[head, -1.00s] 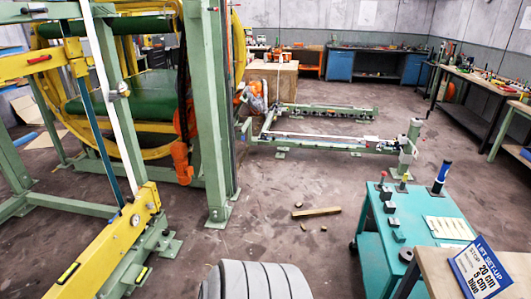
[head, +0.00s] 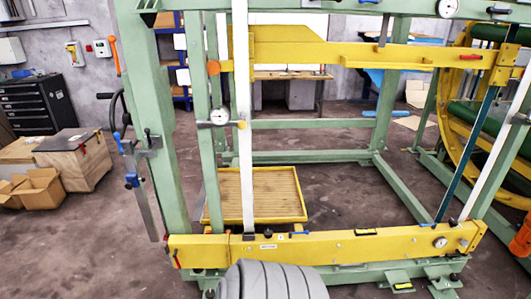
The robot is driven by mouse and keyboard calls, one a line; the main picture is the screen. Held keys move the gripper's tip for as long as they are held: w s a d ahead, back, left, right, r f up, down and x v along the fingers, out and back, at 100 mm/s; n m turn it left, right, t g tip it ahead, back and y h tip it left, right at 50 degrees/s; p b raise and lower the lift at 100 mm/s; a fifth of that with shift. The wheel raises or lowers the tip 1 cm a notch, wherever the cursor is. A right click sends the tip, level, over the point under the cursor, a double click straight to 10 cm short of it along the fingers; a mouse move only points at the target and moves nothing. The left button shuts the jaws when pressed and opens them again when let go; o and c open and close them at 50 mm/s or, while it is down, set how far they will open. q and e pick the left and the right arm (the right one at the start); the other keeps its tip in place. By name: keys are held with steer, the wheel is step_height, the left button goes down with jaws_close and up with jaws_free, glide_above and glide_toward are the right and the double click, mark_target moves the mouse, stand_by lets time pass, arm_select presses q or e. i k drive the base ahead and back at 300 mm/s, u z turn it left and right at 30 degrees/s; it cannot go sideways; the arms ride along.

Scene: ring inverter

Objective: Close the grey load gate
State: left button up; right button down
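A narrow grey panel (head: 143,203) with blue fittings near its top stands at the left green post of the frame. It looks like the grey load gate, seen nearly edge-on and angled out from the post, but I cannot be sure. Neither of my grippers is in view.
The green frame (head: 160,120) carries a yellow lower beam (head: 330,246) and a yellow upper beam (head: 340,54). A yellow-rimmed tray (head: 303,198) lies behind the lower beam. Cardboard boxes (head: 40,188) and a black drawer cabinet (head: 38,108) stand left.

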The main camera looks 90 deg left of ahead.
mark_target(200, 206)
steer(key=u, duration=4.5)
steer(key=i, duration=4.55)
steer(key=z, duration=1.55)
steer(key=i, duration=0.45)
steer(key=z, duration=0.15)
